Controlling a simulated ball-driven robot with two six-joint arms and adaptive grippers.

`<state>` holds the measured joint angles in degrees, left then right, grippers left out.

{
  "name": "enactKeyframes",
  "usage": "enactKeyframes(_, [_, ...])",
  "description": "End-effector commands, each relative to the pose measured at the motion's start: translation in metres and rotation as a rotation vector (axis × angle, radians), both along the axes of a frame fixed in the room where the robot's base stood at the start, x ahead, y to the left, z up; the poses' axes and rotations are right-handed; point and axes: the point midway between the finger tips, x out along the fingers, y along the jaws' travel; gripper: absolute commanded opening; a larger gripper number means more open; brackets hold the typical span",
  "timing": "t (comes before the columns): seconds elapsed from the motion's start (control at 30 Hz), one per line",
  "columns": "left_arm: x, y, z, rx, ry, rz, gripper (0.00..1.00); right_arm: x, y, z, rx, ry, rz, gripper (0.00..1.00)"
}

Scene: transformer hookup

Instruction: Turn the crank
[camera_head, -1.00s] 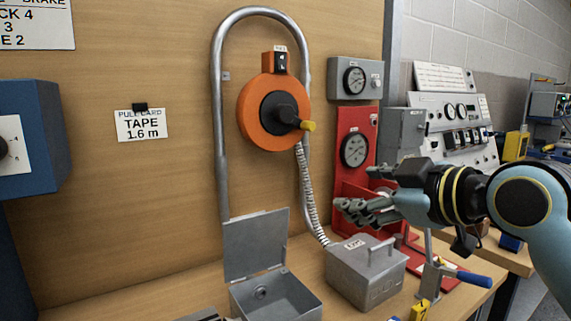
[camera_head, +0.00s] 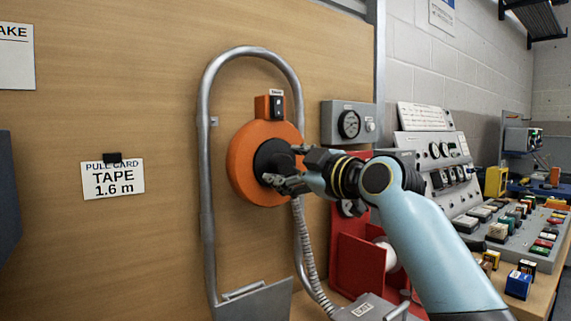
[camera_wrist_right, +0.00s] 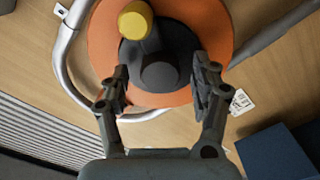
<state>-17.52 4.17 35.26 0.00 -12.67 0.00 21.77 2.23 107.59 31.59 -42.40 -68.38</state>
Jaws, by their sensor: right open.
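The crank is a black hub and arm (camera_head: 269,157) on the front of an orange disc (camera_head: 242,166) on the wooden wall. In the right wrist view the black crank part (camera_wrist_right: 160,62) lies between my fingers, and its yellow knob (camera_wrist_right: 136,20) shows at the top, beyond the fingertips. In the head view the gripper hides the knob. My right gripper (camera_head: 284,166) is open in front of the crank, with one finger on each side in the wrist view (camera_wrist_right: 161,78). I cannot tell whether the fingers touch it. My left gripper is not in view.
A bent grey pipe (camera_head: 207,190) loops around the disc. A ribbed hose (camera_head: 306,250) runs down below it. A gauge box (camera_head: 335,122) and a red stand (camera_head: 352,252) are to the right. A tape card (camera_head: 112,180) hangs left.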

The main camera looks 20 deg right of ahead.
Motion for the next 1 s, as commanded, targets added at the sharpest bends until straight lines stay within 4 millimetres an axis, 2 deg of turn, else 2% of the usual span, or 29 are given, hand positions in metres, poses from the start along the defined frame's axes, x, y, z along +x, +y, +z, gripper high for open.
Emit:
enactKeyframes(0.03, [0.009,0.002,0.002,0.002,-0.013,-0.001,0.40,0.005,0.002,0.001,0.000,0.000,0.000,0.64])
enactKeyframes(0.17, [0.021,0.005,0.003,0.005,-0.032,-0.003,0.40,0.011,0.004,0.000,0.000,0.001,0.001,0.64])
enactKeyframes(0.4, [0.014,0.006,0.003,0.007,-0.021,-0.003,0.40,0.011,0.004,0.000,0.000,0.001,0.001,0.64])
enactKeyframes(0.6, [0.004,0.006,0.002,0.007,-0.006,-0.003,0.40,0.011,0.004,0.000,-0.001,0.001,0.000,0.39])
enactKeyframes(0.9, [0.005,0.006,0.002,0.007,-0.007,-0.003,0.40,0.011,0.004,-0.001,0.000,0.001,0.000,0.00])
enactKeyframes(1.0, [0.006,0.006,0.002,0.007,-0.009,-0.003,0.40,0.011,0.004,-0.001,0.000,0.001,0.000,0.00])
